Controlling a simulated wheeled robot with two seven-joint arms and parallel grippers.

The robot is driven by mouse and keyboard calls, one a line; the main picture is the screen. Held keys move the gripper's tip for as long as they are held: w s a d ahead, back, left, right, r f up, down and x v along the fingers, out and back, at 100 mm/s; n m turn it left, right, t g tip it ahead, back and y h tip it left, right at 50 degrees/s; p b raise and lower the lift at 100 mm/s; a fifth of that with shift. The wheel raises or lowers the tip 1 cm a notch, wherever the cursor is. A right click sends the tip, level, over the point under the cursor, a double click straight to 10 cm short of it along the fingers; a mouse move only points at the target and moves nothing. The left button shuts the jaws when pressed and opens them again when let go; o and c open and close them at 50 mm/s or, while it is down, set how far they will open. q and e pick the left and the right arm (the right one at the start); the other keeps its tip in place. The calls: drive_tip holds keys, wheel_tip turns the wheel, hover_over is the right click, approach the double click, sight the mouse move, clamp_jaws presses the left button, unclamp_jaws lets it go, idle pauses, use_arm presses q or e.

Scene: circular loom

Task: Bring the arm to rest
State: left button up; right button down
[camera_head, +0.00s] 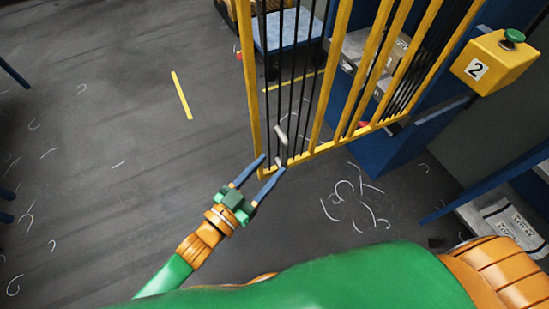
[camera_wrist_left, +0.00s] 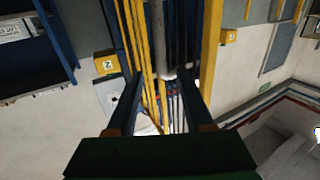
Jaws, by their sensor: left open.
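My left gripper (camera_head: 268,167) reaches up from the lower left in the head view, its two blue fingers spread apart. It is open and nothing shows between its fingers. The fingertips are close to the bottom corner of a yellow barred gate (camera_head: 253,100); I cannot tell whether they touch it. A small grey handle (camera_head: 282,136) sits on the gate's dark bars just beyond the fingertips. In the left wrist view the open left gripper (camera_wrist_left: 157,78) faces the yellow bars (camera_wrist_left: 212,45). My right gripper is not in view.
A yellow box (camera_head: 494,62) with a green button and the number 2 is at the upper right. Blue shelving (camera_head: 415,140) stands behind the gate. Grey boxes (camera_head: 508,228) lie on a shelf at right. The dark floor (camera_head: 110,120) to the left is mostly clear, with scattered pale threads.

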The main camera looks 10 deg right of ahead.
use_arm(q)
drive_tip(key=shift+f, duration=0.1)
drive_tip(key=a+f+n+g+y, duration=0.1)
drive_tip(key=a+f+n+y, duration=0.1)
drive_tip(key=a+f+y, duration=0.6)
drive_tip(key=a+f+n+g+y, duration=0.15)
drive_tip(key=a+f, duration=0.35)
drive_tip(key=f, duration=0.8)
drive_tip(key=s+a+f+n+g+y, duration=0.35)
drive_tip(key=s+a+f, duration=0.45)
drive_tip(key=s+f, duration=0.3)
drive_tip(key=s+a+f+g, duration=0.1)
drive_tip(key=s+f+g, duration=0.1)
drive_tip(key=s, duration=0.5)
drive_tip(key=s+a+f+g+y+p, duration=0.1)
drive_tip(key=s+g, duration=0.1)
drive_tip(key=s, duration=0.6)
drive_tip(key=shift+s+a+f+n, duration=0.25)
drive_tip(key=shift+a+f+n, duration=0.1)
drive_tip(key=shift+a+n, duration=0.05)
drive_tip(key=shift+w, duration=0.1)
